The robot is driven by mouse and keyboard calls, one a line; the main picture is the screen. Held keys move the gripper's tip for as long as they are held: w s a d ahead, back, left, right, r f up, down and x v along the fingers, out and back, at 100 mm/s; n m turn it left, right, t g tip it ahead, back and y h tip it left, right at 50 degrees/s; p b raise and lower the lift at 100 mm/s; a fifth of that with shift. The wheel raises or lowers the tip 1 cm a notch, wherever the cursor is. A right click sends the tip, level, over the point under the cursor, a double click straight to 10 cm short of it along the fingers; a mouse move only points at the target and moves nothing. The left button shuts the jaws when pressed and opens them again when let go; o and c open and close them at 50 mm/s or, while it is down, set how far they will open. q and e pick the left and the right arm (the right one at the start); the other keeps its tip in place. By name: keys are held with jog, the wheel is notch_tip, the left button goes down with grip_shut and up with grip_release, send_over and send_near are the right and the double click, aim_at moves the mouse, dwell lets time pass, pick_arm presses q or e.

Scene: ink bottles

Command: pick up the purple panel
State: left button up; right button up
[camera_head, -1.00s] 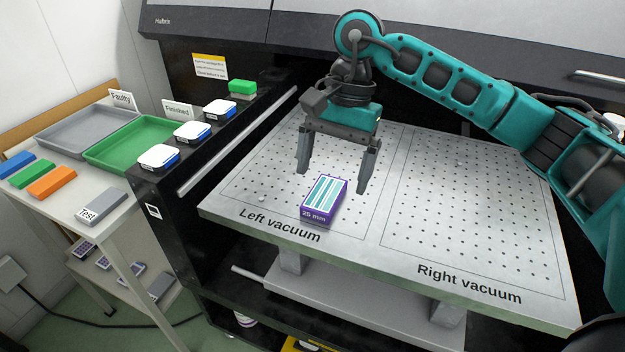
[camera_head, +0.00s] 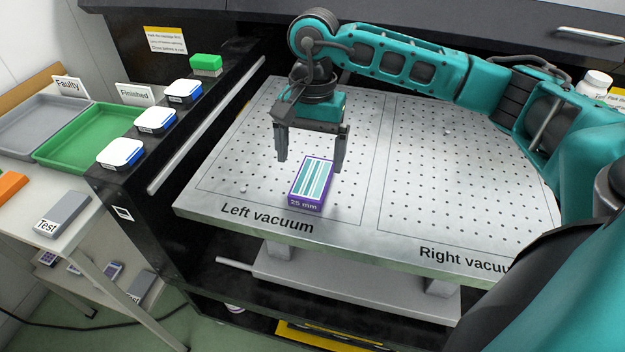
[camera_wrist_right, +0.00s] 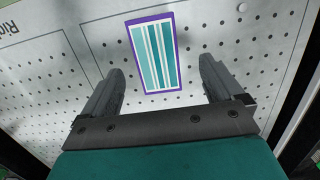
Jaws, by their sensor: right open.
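The purple panel (camera_head: 312,182) lies on the left vacuum area of the perforated metal table (camera_head: 230,160). It has a purple edge, teal and white stripes on top and a "25 mm" label. My right gripper (camera_head: 310,163) is open and empty above and just behind the panel, fingers pointing down. In the right wrist view the panel (camera_wrist_right: 153,55) shows whole, ahead of and between the two open fingers (camera_wrist_right: 160,85), not touching them. My left gripper does not show.
Left of the table, a black ledge carries several white-and-blue pieces (camera_head: 157,120) and a green block (camera_head: 206,63). A green tray (camera_head: 92,137) and a grey tray (camera_head: 40,128) stand farther left. The right vacuum area (camera_head: 465,180) is largely clear.

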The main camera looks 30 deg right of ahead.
aim_at(313, 177)
jog(key=f, duration=0.5)
jog(key=shift+s+d, duration=0.1)
jog(key=shift+s, duration=0.1)
jog(key=shift+r, duration=0.1)
jog(key=c, duration=1.2)
